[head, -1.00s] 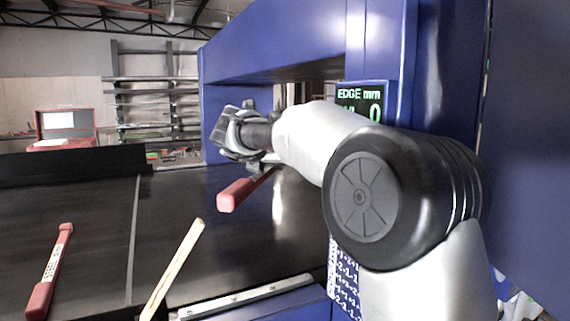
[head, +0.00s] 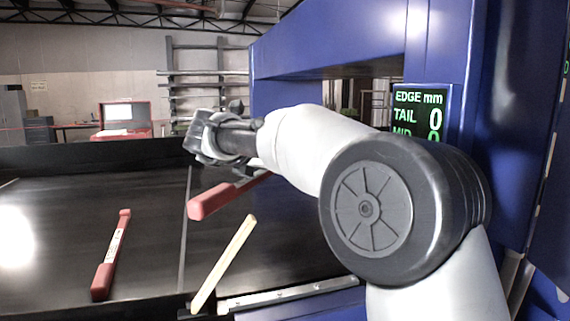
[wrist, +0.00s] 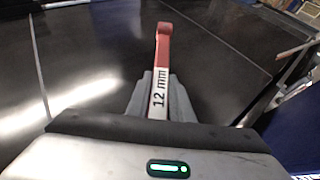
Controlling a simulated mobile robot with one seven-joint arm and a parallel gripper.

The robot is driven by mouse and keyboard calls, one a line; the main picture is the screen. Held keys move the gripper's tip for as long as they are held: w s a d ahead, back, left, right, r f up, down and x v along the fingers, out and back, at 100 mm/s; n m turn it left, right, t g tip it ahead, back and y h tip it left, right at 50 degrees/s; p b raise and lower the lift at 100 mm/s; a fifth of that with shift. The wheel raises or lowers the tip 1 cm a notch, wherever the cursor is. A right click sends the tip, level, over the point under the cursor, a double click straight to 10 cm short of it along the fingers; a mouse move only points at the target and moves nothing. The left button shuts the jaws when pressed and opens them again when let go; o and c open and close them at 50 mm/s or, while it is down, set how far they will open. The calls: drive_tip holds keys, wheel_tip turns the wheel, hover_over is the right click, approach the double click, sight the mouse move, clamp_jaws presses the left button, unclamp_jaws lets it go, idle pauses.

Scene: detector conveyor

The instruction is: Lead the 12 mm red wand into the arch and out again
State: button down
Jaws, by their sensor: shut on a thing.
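The 12 mm red wand (wrist: 163,50) is in my gripper (wrist: 160,100); its white label reads "12 mm" in the wrist view. My gripper is shut on it, with the red end sticking out beyond the fingers. In the head view the wand's thick red end (head: 209,202) hangs above the dark belt, left of the arch opening. Its other end goes out of sight behind my arm. The blue arch (head: 330,50) stands on the right, and my arm hides part of its opening. Its display (head: 420,112) reads "EDGE mm", with TAIL 0 and MID 0.
A second red wand (head: 109,262) with a white label lies on the belt (head: 60,240) at the left. A pale wooden stick (head: 224,262) stands out near the belt's front edge. A metal rail (head: 290,292) runs along that edge. The belt's left part is mostly clear.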

drive_tip(key=s+a+p, duration=0.2)
drive_tip(key=a, duration=0.5)
drive_tip(key=s+a+p, duration=0.2)
drive_tip(key=a, duration=0.5)
drive_tip(key=shift+s+a, duration=0.25)
drive_tip(key=shift+s, duration=0.1)
